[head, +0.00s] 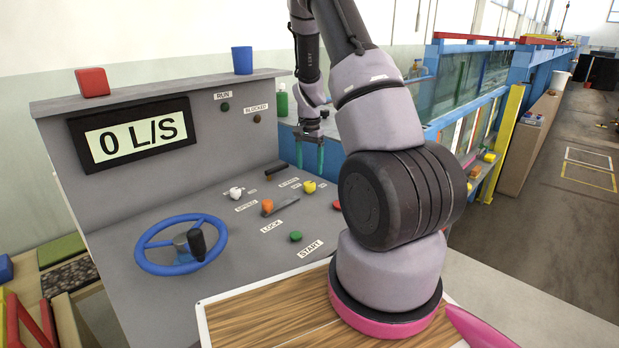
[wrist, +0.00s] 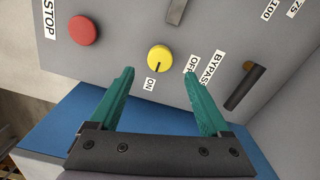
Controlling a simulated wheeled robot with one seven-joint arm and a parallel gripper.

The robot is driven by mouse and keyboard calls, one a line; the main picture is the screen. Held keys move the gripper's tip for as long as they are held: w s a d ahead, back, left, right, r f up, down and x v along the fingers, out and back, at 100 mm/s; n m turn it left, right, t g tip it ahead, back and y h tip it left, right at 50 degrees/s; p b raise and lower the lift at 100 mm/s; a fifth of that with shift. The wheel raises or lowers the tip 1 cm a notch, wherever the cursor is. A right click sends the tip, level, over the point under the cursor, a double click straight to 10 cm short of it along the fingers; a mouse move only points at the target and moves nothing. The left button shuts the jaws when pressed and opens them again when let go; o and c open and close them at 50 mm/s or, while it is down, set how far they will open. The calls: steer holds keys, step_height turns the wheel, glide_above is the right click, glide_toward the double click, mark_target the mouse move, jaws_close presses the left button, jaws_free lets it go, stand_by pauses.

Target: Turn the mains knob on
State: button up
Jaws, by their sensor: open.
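A yellow round knob (head: 309,187) stands on the grey sloping control panel. In the wrist view the yellow knob (wrist: 160,57) has a short dark pointer line that seems to face the ON label (wrist: 151,84); the OFF label (wrist: 193,65) is to its right. No MAINS label is readable. My gripper (head: 310,157) is above the panel's far edge, behind the knob in the head view. Its teal fingers are apart and empty. In the wrist view my gripper (wrist: 158,74) has the knob just beyond and between its fingertips; contact cannot be told.
A red STOP button (wrist: 84,30) and a bypass lever (wrist: 244,88) flank the knob. The panel also carries a white knob (head: 236,192), an orange lever knob (head: 267,206), a green START button (head: 295,236) and a blue handwheel (head: 180,245). The display (head: 133,135) reads 0 L/S.

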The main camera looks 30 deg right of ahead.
mark_target(309, 183)
steer(key=shift+r, duration=2.15)
